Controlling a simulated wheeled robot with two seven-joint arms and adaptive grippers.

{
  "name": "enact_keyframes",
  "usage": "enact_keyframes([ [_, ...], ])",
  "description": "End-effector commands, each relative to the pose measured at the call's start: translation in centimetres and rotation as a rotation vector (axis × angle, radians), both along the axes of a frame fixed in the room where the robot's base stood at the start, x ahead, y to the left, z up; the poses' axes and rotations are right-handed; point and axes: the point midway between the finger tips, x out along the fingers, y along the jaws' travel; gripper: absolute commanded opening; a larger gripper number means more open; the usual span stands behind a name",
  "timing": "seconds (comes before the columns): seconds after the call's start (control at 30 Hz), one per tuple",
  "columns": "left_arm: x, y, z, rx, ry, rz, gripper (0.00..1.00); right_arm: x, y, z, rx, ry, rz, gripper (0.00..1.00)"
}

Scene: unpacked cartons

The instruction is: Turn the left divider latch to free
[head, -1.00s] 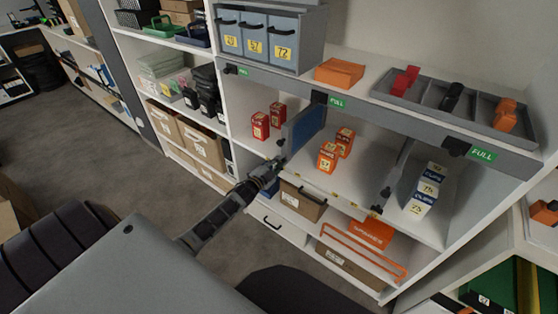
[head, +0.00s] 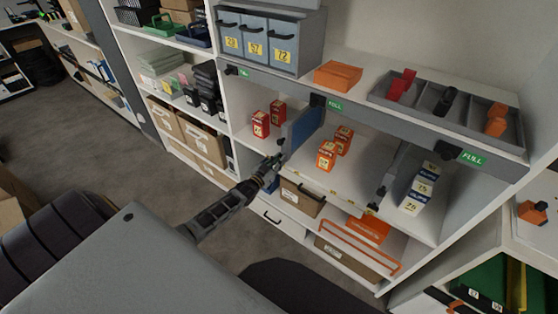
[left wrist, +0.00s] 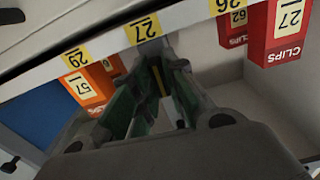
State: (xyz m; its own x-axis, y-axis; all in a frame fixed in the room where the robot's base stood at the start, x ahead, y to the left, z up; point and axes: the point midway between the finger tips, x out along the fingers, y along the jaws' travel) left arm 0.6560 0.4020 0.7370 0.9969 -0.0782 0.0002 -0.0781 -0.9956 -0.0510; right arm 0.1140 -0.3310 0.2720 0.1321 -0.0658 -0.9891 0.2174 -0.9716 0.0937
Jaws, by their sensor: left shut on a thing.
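The left divider (head: 304,128) is a blue upright panel on the middle shelf, between red boxes (head: 262,125) and orange boxes (head: 327,155). A small dark knob (head: 281,142) shows on its front edge. My left gripper (head: 273,163) is at the lower front end of this divider, at the shelf lip. It is shut on the left divider latch, which the fingers mostly hide. In the left wrist view the green-padded fingers (left wrist: 157,75) close together just below a yellow 27 label (left wrist: 143,28). My right gripper is not in view.
The right divider (head: 391,177) stands beside white-and-blue boxes (head: 418,187), with a dark latch (head: 372,207) at its front foot. A grey rail (head: 400,120) with green FULL tags runs above the shelf. The floor at left is clear.

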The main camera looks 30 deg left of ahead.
Motion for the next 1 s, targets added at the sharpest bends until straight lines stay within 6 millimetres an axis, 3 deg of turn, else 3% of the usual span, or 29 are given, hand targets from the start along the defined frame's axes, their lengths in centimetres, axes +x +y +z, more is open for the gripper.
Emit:
enact_keyframes([
  [0.63, -0.08, -0.03, -0.20, -0.067, 0.009, 0.000, 0.00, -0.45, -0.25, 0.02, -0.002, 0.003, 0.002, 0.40],
  [0.67, -0.08, -0.03, -0.20, -0.067, 0.009, 0.000, 0.18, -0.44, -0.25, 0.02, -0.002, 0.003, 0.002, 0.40],
  [0.8, -0.06, -0.03, -0.15, -0.067, 0.008, 0.000, 0.36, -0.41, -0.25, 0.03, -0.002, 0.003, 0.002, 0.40],
  [1.0, -0.02, -0.02, -0.07, -0.066, 0.006, 0.000, 0.36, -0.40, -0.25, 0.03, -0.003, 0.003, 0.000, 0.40],
])
